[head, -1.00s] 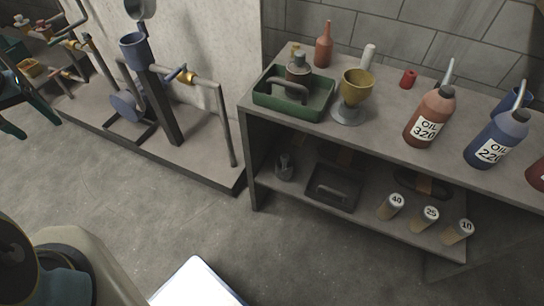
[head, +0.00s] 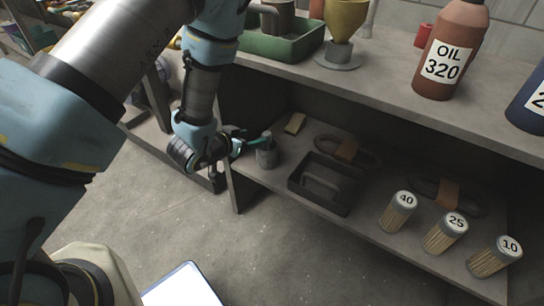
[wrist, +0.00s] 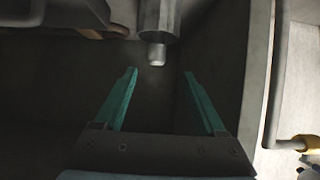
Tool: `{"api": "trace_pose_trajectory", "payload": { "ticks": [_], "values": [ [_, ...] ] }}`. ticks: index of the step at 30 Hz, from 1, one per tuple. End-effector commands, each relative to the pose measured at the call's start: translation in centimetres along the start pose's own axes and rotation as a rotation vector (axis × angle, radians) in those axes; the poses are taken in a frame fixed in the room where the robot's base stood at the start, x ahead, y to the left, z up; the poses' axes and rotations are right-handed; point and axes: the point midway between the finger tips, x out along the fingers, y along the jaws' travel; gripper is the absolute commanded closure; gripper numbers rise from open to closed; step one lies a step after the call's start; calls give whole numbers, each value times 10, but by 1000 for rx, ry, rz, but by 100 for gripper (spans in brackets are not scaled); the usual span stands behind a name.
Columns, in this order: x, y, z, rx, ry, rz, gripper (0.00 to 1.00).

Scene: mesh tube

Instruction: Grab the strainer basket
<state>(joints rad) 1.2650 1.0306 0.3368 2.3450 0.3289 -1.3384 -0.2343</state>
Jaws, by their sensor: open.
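Three tan, ribbed tubes with pale caps stand on the lower shelf, marked 40 (head: 398,212), 25 (head: 445,233) and 10 (head: 495,257); they look like strainer baskets. A small grey cylinder with a narrower top (head: 267,156) stands at the shelf's left end. My gripper (head: 257,143) reaches in from the left at that cylinder's top, away from the three tubes. In the wrist view the open, empty teal fingers (wrist: 160,73) point toward a metal cylinder (wrist: 157,18) with a narrow stub just beyond the tips. I cannot tell whether a finger touches it.
A dark handled tray (head: 325,185) sits right of the grey cylinder, with a dark coil (head: 347,150) behind. The upper shelf (head: 385,75) overhangs. It holds a green tray (head: 285,47), a yellow funnel cup (head: 345,20) and a red oil bottle (head: 450,50).

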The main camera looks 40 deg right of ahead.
Motion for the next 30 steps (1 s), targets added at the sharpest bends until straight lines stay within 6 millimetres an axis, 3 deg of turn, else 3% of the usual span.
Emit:
{"api": "trace_pose_trajectory", "payload": {
  "ticks": [9,17,24,30],
  "values": [
    [46,7,1,8,12,17,27],
    [66,7,1,8,10,15,27],
    [101,8,1,8,10,15,27],
    [109,8,-1,5,10,13,27]
  ]
}}
